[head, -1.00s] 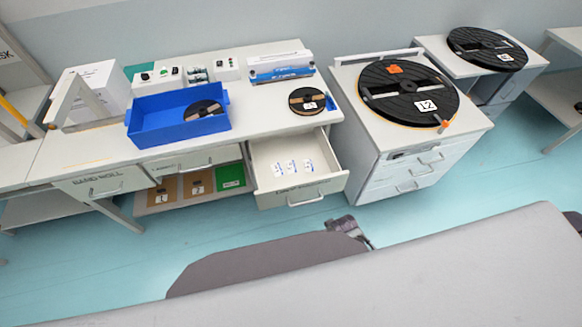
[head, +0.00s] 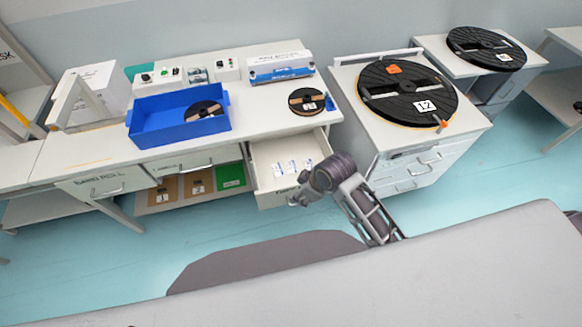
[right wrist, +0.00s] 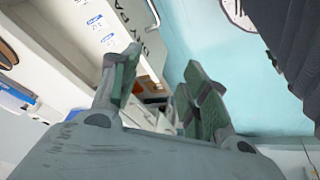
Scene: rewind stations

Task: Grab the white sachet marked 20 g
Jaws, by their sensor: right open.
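Several small white sachets with blue print (head: 292,168) lie in a row in the open drawer (head: 262,190). In the right wrist view, a few sachets (right wrist: 107,38) show at the upper left, tilted in the picture. Their gram marks are too small and blurred to read, so I cannot tell which is 20 g. My right gripper (head: 297,201) is at the front edge of the drawer, just short of the sachets. In the right wrist view, its fingers (right wrist: 160,75) are apart with nothing between them. My left gripper is out of view.
A blue bin (head: 160,122) holding a dark reel stands on the bench above. A small reel (head: 307,101) and a white-and-blue box (head: 279,68) are also on it. A cabinet with a large black reel (head: 385,85) stands right of the drawer.

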